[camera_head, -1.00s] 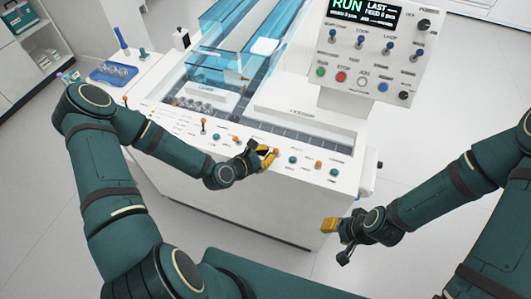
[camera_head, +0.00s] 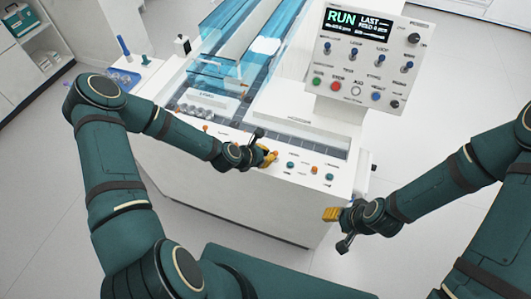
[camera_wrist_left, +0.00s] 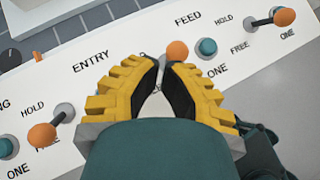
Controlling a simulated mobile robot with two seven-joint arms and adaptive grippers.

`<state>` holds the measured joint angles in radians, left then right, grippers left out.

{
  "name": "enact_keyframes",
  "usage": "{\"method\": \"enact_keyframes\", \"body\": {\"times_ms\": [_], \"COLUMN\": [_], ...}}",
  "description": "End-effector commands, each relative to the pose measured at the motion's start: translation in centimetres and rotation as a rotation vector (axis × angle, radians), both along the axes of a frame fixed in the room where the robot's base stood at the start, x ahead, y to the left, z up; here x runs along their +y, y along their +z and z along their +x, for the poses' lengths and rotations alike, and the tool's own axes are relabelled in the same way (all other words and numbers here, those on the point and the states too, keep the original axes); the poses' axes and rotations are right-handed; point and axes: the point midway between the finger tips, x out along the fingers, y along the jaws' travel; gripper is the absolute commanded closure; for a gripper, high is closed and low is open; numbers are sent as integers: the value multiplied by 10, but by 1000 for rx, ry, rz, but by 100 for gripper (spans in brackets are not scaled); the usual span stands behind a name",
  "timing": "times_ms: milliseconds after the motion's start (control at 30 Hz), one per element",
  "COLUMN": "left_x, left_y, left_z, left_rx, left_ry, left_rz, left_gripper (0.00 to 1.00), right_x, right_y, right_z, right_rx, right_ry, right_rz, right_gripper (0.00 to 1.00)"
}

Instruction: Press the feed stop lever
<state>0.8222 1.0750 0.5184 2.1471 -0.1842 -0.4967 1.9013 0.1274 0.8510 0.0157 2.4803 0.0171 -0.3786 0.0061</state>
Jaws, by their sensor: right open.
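My left gripper (camera_head: 266,157) is over the control strip on the front of the white machine. In the left wrist view its yellow fingers (camera_wrist_left: 161,65) lean together, with only a narrow gap at the tips and nothing between them. An orange-knobbed lever (camera_wrist_left: 177,50) stands just beyond the tips, below the word FEED. Its base is hidden, and I cannot tell whether the fingers touch it. Its orange knob (camera_head: 275,155) also shows in the head view. My right gripper (camera_head: 336,228) is open and empty, in front of the machine's right corner.
A teal knob (camera_wrist_left: 207,46) is close right of the lever. Another orange lever (camera_wrist_left: 284,17) stands farther right, and one (camera_wrist_left: 42,135) at left, near HOLD. A control panel (camera_head: 367,55) shows RUN. Clear blue covers (camera_head: 240,40) are behind. Floor at right is free.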

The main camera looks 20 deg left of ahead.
Motion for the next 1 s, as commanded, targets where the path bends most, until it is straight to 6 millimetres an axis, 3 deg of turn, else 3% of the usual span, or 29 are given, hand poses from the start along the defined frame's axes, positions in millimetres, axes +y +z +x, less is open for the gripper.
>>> {"method": "enact_keyframes", "body": {"times_ms": [400, 1000], "left_x": [0, 0], "left_y": [5, 9], "left_z": [10, 11], "left_rx": [172, 218], "left_ry": [-1, 0], "left_rz": [7, 7], "left_gripper": [100, 100], "right_x": [-1, -1], "right_y": [25, 32], "right_z": [-1, -1], "right_rx": [0, 1], "right_ry": [1, 1], "right_rz": [5, 6], "right_gripper": [53, 53]}}
